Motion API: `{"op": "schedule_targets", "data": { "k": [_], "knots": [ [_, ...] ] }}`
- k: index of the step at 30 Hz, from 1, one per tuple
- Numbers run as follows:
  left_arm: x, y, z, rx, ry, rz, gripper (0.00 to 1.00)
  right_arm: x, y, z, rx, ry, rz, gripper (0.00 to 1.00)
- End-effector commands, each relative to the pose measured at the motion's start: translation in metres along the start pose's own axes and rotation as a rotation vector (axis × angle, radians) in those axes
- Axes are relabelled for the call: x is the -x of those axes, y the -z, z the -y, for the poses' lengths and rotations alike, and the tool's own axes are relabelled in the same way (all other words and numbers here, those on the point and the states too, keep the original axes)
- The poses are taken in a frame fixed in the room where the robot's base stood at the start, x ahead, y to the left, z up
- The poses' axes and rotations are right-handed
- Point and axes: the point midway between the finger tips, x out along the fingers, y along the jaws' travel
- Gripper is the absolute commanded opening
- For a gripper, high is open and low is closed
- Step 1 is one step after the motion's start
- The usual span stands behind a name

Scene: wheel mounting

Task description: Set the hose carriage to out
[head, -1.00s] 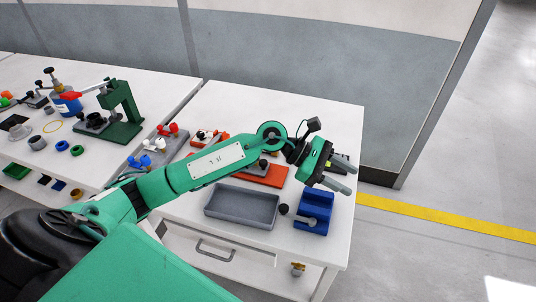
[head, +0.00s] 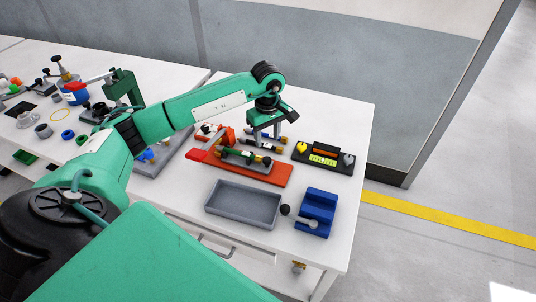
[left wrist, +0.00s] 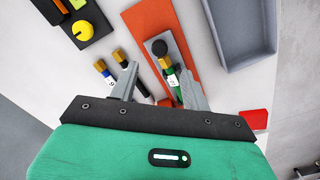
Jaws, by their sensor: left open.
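An orange base (head: 280,178) lies on the table with a grey and green carriage-like part (head: 236,156) on it, which bears a black ball knob (head: 267,162). In the left wrist view the orange base (left wrist: 135,17), black knob (left wrist: 159,47) and a green brass-tipped fitting (left wrist: 174,85) show. My left gripper (head: 265,138) points down over the back of the base, open. In the wrist view its fingers (left wrist: 160,84) straddle the space beside the green fitting; contact cannot be told. Blue and black brass-tipped hoses (left wrist: 130,80) lie near the other finger. My right gripper is out of view.
A black panel (head: 338,166) with a yellow knob is to the right. A grey tray (head: 243,204) and a blue block (head: 316,212) stand in front. A red piece (head: 200,155) is at the base's left. Several parts stand on the left table.

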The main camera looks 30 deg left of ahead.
Motion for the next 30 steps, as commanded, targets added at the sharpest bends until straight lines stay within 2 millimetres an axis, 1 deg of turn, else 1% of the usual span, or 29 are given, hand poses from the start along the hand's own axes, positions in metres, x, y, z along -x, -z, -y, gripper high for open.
{"op": "schedule_targets", "data": {
  "k": [1,6,9,12,18,26,29,30],
  "knots": [
    [-0.011,-0.001,0.001,0.0,0.004,0.003,0.48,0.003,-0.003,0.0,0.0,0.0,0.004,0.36],
    [-0.047,-0.001,0.001,0.001,0.003,0.003,0.48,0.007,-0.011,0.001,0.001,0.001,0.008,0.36],
    [-0.065,-0.001,0.001,0.001,0.002,0.002,0.48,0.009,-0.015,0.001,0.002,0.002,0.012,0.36],
    [-0.078,-0.001,0.0,0.001,0.0,0.004,0.48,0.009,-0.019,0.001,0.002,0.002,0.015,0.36],
    [-0.091,-0.001,0.0,0.0,-0.002,0.001,0.48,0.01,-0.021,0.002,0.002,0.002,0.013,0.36],
    [-0.092,-0.001,0.0,0.0,-0.002,0.001,0.48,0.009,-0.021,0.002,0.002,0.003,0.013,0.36],
    [-0.092,-0.001,0.0,0.0,-0.002,0.001,0.3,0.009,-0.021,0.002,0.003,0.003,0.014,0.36],
    [-0.092,-0.001,0.0,0.0,-0.002,0.001,0.22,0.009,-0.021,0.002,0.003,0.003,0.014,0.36]
  ]
}}
